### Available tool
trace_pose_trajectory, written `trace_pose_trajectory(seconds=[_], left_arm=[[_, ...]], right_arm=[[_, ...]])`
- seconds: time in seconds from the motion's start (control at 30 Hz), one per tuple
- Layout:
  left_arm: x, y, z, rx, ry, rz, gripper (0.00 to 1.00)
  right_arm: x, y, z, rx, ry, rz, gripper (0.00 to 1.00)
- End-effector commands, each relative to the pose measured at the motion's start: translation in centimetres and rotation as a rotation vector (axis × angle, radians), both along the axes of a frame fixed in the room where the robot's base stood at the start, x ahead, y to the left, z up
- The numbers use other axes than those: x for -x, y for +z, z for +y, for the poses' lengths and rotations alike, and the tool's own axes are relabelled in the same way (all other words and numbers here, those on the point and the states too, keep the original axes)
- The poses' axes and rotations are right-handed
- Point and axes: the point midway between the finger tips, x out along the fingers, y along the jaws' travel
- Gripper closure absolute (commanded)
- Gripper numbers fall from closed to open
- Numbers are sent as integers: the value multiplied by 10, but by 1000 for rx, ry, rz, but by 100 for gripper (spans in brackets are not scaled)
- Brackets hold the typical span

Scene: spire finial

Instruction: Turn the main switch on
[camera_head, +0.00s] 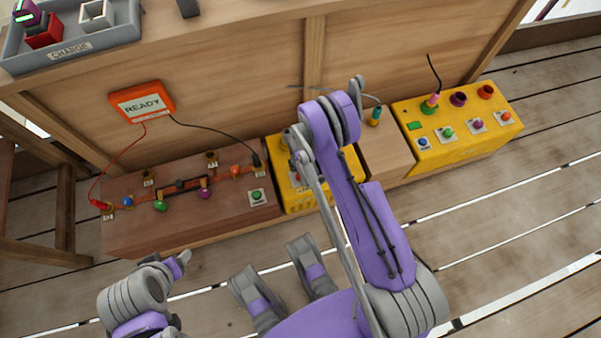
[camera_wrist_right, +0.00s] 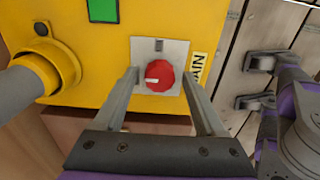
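The main switch (camera_wrist_right: 160,77) is a round red knob with a white mark pointing left in the right wrist view. It sits on a pale square plate (camera_wrist_right: 145,47) on a yellow box, beside a label reading MAIN (camera_wrist_right: 198,68). My right gripper (camera_wrist_right: 163,74) is open, one finger on each side of the knob; I cannot tell whether they touch it. In the head view the yellow box (camera_head: 288,199) is partly hidden by my right arm. My left gripper (camera_head: 183,258) is low at the left, away from the box, its fingers unclear.
A green square (camera_wrist_right: 103,10) and a yellow collar (camera_wrist_right: 48,68) with a grey cylinder are near the switch. A brown board (camera_head: 140,235) with coloured knobs, a READY display (camera_head: 142,101) and a second yellow box (camera_head: 455,142) stand around. Slatted floor (camera_head: 510,240) is open at right.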

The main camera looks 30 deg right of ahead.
Motion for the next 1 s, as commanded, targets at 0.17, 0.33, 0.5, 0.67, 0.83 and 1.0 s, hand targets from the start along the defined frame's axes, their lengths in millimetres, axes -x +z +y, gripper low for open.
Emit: trace_pose_trajectory(seconds=[0.17,0.33,0.5,0.67,0.83,1.0], left_arm=[[0,0,0,0,0,0,29],[0,0,0,0,0,0,29],[0,0,0,0,0,0,29],[0,-3,0,0,0,1,29],[-1,-11,0,0,0,4,29],[-3,-24,0,0,0,8,29]], right_arm=[[0,0,0,0,0,0,62],[0,0,0,0,0,0,93],[0,0,0,0,-1,1,100],[0,0,0,0,-18,1,100],[0,-1,0,0,-83,2,100],[0,-2,0,-1,-201,2,100]])
